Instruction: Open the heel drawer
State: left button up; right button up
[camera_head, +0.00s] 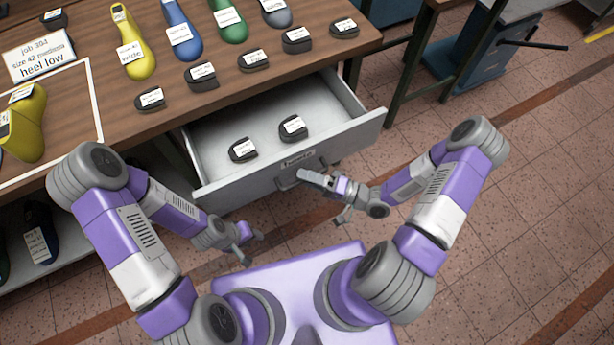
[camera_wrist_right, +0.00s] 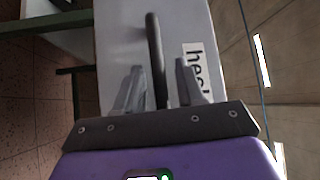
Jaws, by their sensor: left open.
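The grey drawer (camera_head: 345,136) stands pulled out from under the wooden bench, with two dark heel pieces (camera_head: 243,150) (camera_head: 293,128) inside. Its front carries a "heel" label (camera_wrist_right: 194,70) and a dark bar handle (camera_wrist_right: 155,55). My right gripper (camera_wrist_right: 160,88) is at the drawer front, its two fingers on either side of the handle. Narrow gaps show between the fingers and the bar, so it looks open around it. My left gripper (camera_head: 248,246) is open and empty, below and left of the drawer front, apart from it.
The wooden bench top (camera_head: 100,100) holds several dark heels, coloured lasts and a job card (camera_head: 40,58) reading "heel low". A yellow last (camera_head: 25,125) lies in a white outlined area at left. Tiled floor (camera_head: 520,200) is clear at right.

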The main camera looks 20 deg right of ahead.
jog(key=p+v, duration=0.1)
jog(key=v, duration=0.6)
jog(key=shift+s+d, duration=0.15)
jog(key=shift+d, duration=0.1)
jog(key=shift+s, duration=0.1)
dwell(0.4)
